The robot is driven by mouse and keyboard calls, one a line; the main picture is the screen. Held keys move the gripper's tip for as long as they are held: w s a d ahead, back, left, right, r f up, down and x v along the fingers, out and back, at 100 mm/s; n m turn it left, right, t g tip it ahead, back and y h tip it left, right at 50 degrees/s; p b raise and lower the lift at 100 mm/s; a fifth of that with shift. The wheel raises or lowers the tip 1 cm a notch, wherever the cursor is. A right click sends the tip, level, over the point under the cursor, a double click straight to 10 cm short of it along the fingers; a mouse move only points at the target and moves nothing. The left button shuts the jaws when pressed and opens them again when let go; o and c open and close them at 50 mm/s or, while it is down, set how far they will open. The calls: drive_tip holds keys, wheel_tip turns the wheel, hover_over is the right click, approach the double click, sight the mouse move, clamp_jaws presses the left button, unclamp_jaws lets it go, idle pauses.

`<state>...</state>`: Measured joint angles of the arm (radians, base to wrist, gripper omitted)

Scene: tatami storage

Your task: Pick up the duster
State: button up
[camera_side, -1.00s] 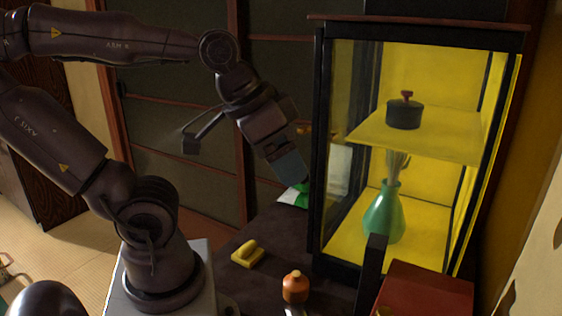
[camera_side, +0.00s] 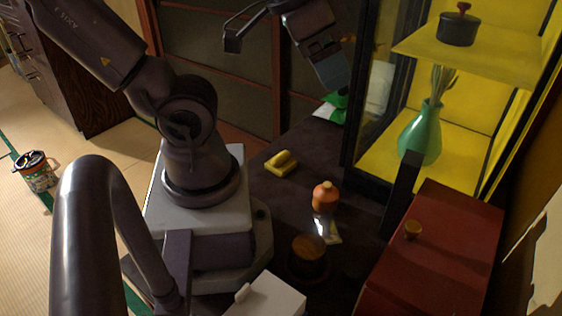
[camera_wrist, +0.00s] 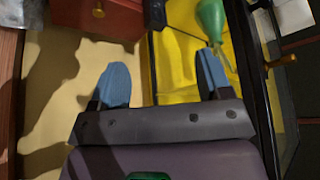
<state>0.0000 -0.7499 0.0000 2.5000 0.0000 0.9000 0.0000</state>
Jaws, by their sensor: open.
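No thing is plainly a duster. A small yellow block with a raised grip (camera_side: 281,163) lies on the dark table in the side view, and I cannot tell if it is the duster. A green vase (camera_side: 421,138) in the yellow-lined cabinet holds greyish, feathery stems (camera_side: 442,82); I cannot tell what these are. My gripper (camera_side: 335,72) has blue-grey fingers and is above the table, left of the cabinet and higher than the yellow block. In the wrist view my gripper (camera_wrist: 163,76) is open, with nothing between its fingers. The vase also shows there (camera_wrist: 212,18).
The glass cabinet (camera_side: 357,125) stands close right of my gripper, with a dark pot (camera_side: 458,28) on its shelf. An orange bottle-like thing (camera_side: 326,196), a red chest (camera_side: 440,265) and a white box (camera_side: 265,298) are nearer the camera. A green-and-white thing (camera_side: 333,107) lies behind.

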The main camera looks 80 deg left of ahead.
drive_tip(key=o, duration=0.4)
